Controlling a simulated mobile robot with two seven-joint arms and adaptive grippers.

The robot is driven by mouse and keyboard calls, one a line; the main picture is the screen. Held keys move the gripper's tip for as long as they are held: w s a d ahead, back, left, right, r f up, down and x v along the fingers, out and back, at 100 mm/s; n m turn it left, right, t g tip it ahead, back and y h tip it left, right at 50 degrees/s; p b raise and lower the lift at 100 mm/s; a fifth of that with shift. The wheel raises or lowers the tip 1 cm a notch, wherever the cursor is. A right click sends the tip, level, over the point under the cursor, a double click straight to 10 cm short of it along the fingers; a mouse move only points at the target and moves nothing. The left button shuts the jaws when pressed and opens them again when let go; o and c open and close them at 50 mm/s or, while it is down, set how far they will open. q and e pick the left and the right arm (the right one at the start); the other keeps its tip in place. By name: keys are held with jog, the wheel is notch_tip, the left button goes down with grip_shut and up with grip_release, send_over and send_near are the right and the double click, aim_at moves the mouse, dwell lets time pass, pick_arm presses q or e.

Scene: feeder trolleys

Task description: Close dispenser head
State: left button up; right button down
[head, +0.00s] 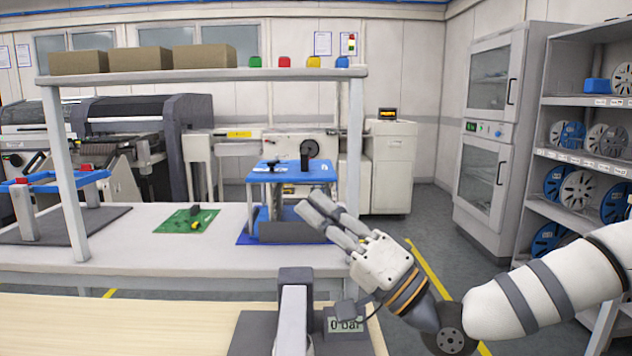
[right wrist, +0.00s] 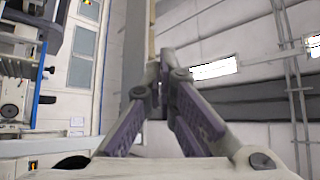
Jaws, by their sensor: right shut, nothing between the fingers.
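A grey upright device, which looks like the dispenser, stands on a dark base plate (head: 252,333) at the bottom middle of the head view. Its dark top block (head: 296,275) sits on a lighter arm or column (head: 292,318). I cannot tell from this angle how far the head is open. My right gripper (head: 316,208) is shut and empty, above and beyond the device, pointing up and left. Its fingers also meet in the right wrist view (right wrist: 160,82). My left gripper is not in view.
The device stands on a light wooden table (head: 120,325). Behind it is a white bench (head: 140,250) with a green board (head: 187,220), a blue fixture (head: 292,172) and an overhead shelf (head: 150,78). A reel rack (head: 580,155) and a cabinet (head: 485,200) stand right. The wooden table's left is clear.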

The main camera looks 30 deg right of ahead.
pick_arm(q)
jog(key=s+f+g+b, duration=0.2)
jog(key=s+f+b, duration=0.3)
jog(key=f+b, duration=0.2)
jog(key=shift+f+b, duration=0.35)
jog(key=shift+b, duration=0.1)
pick_arm(e)
jog(key=s+a+f+n+g+y, duration=0.4)
jog(key=s+f+n+y, duration=0.4)
jog(key=f+n+y, duration=0.2)
jog(key=shift+s+f+n+g, duration=0.4)
jog(key=shift+f+n, duration=0.4)
jog(key=shift+n, duration=0.6)
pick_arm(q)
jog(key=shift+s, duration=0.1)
pick_arm(e)
jog(key=shift+a, duration=0.1)
